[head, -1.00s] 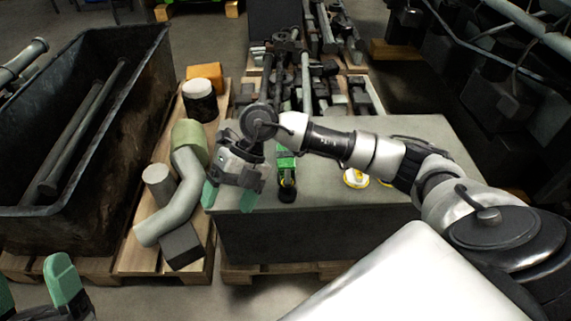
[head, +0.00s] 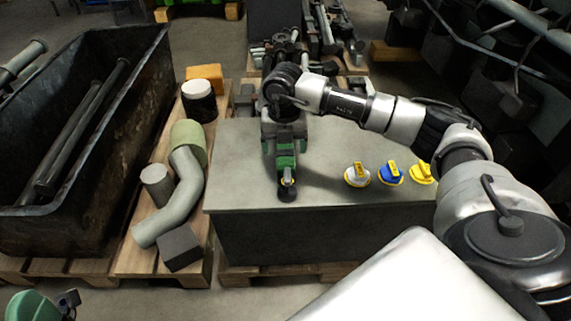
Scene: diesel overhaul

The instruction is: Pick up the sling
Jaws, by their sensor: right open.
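A narrow green strap-like item, which looks like the sling (head: 286,163), lies on the grey block top (head: 235,190). Its near end has a dark, round part with a bit of yellow. My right gripper (head: 283,148) points down over the far part of this item, with its green fingers open. The gripper hides that far part, and I cannot tell whether the fingers touch it. My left gripper (head: 42,305) shows only in part at the bottom left corner, and its jaw gap cannot be made out.
Three knob-like discs, white-yellow (head: 357,175), blue (head: 390,174) and yellow (head: 421,173), sit right of the sling. A bent grey pipe (head: 183,195) lies on the pallet to the left, beside a dark open bin (head: 150,110). Metal parts crowd the back.

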